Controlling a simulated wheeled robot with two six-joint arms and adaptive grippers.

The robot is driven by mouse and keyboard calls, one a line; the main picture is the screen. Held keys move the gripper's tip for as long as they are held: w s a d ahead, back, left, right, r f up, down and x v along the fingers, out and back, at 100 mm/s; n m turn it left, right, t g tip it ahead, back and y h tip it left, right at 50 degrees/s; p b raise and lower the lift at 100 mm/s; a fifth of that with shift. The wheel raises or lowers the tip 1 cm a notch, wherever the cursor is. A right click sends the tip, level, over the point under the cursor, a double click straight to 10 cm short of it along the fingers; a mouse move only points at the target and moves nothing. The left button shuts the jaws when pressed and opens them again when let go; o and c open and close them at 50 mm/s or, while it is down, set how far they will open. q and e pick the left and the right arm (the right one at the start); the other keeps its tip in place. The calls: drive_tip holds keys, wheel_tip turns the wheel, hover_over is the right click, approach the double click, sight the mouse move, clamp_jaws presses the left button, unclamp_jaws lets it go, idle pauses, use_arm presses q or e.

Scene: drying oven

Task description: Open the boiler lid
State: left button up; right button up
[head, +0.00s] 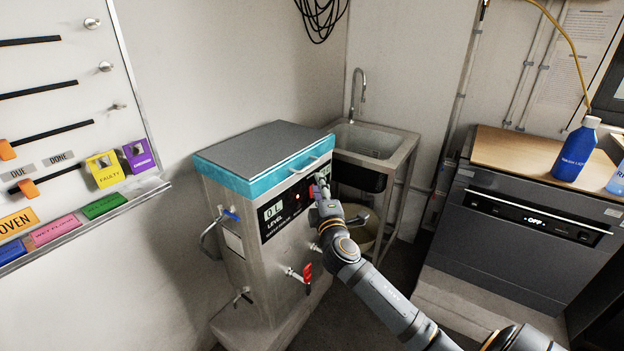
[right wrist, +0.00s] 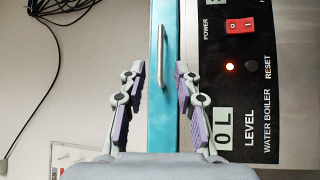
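The water boiler (head: 245,255) is a steel box against the wall in the head view. Its lid (head: 262,150) has a grey top and a teal edge and lies flat, closed. A thin metal handle (head: 305,165) sits on the lid's front edge; it also shows in the right wrist view (right wrist: 162,45). My right gripper (head: 322,180) is at the boiler's front, near the handle. In the right wrist view my right gripper (right wrist: 160,68) is open, its fingers on either side of the handle's line, with nothing held. My left gripper is not in view.
The boiler's black panel (right wrist: 265,100) has a red power switch (right wrist: 240,25) and a lit lamp close to the fingers. A sink (head: 370,140) stands right of the boiler. A board (head: 75,110) hangs at left.

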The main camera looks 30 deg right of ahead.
sight(312, 165)
drive_tip(key=p+x, duration=0.1)
drive_tip(key=x, duration=0.9)
drive_tip(key=shift+w+d, duration=0.1)
drive_tip(key=shift+w, duration=0.2)
drive_tip(key=shift+c, duration=0.2)
clamp_jaws()
